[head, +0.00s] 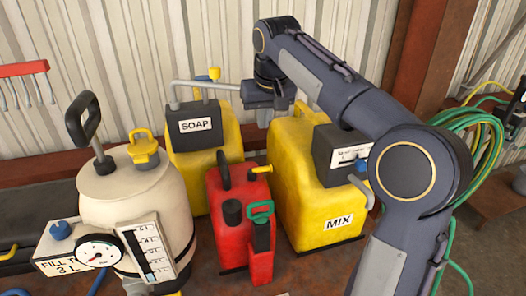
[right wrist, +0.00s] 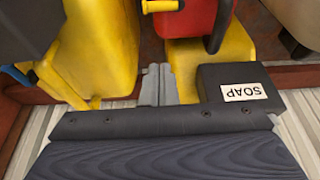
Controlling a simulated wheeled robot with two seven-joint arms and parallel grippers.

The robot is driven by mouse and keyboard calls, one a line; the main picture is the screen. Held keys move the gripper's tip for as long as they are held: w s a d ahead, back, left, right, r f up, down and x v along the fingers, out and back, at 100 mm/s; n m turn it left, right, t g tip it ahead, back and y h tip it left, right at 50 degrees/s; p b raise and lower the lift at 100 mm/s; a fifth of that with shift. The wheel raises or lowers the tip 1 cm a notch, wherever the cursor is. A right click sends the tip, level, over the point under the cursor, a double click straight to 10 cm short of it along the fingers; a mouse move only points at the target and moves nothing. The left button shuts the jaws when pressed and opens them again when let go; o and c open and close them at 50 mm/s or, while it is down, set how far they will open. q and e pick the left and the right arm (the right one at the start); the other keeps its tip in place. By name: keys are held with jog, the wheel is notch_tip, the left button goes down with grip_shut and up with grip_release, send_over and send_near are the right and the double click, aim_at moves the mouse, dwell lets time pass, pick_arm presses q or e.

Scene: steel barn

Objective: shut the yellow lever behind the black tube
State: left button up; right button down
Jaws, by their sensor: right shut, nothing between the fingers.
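A yellow lever (head: 262,169) sticks out sideways, roughly level, at the top rear of a red can (head: 228,195). A black tube (head: 223,170) stands up at the top left of the can. In the right wrist view the lever (right wrist: 162,5) and the red can (right wrist: 188,18) show at the top edge. My right gripper (head: 265,112) is shut and empty. It is behind the can, above the gap between the two yellow jugs, apart from the lever. Its fingers (right wrist: 159,70) are together in the wrist view. My left gripper is not in view.
The yellow SOAP jug (head: 195,150) has a grey pipe and another upright yellow lever (head: 214,73). The yellow MIX jug (head: 290,165) is at the right. A cream sprayer tank (head: 150,200) stands left. Green hose (head: 480,130) hangs right; a corrugated wall is behind.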

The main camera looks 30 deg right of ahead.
jog(key=shift+w+d+r, duration=0.1)
jog(key=shift+w+r, duration=0.1)
jog(key=shift+w, duration=0.1)
jog(key=x, duration=1)
jog(key=shift+s+d+f+p, duration=0.1)
jog(key=shift+s+f+p, duration=0.1)
jog(key=shift+p, duration=0.15)
jog(key=s, duration=0.1)
jog(key=f, duration=0.1)
jog(key=s, duration=0.1)
jog(key=shift+s+a+f, duration=0.15)
jog(key=shift+s+a, duration=0.2)
jog(key=shift+s+f, duration=0.15)
jog(key=shift+f, duration=0.15)
jog(key=shift+a, duration=0.1)
